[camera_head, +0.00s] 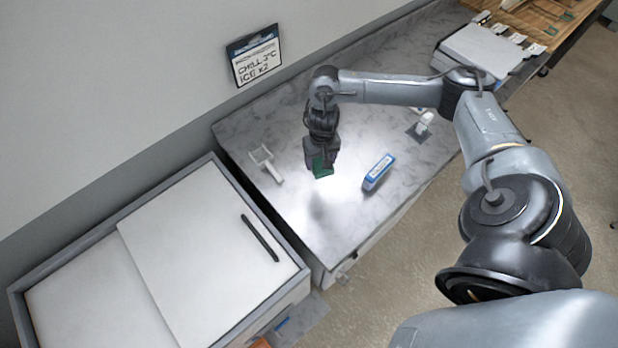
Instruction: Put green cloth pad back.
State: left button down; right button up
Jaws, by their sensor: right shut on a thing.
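The green cloth pad (322,168) is between the fingers of my right gripper (320,163), which points down. The gripper is shut on the pad and holds it above the grey marble worktop (310,229). A soft shadow lies on the worktop below and a little in front of it. Most of the pad is hidden by the fingers. A small dark green square (418,131) lies further right, beside a white object (426,120). My left gripper does not show.
A blue and white box (379,172) stands right of the gripper. A white scoop-like tool (266,163) lies to the left. A white-lidded chest (190,260) with a black handle is at the lower left. A sign (256,56) hangs on the wall. Worktop front is clear.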

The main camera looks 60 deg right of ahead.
jog(key=s+d+f, duration=0.3)
jog(key=s+f, duration=0.2)
jog(key=s, duration=0.4)
jog(key=w+f, duration=0.2)
jog(key=w, duration=0.1)
jog(key=w+f+b, duration=0.1)
jog(key=w+f, duration=0.1)
jog(key=w, duration=0.2)
jog(key=w+f, duration=0.2)
jog(key=w, duration=0.2)
jog(key=shift+w+a+f+b, duration=0.15)
jog(key=shift+a+f+b, duration=0.15)
jog(key=shift+f+b, duration=0.05)
jog(key=shift+f, duration=2.05)
jog(key=o, duration=1)
jog(key=shift+f, duration=0.1)
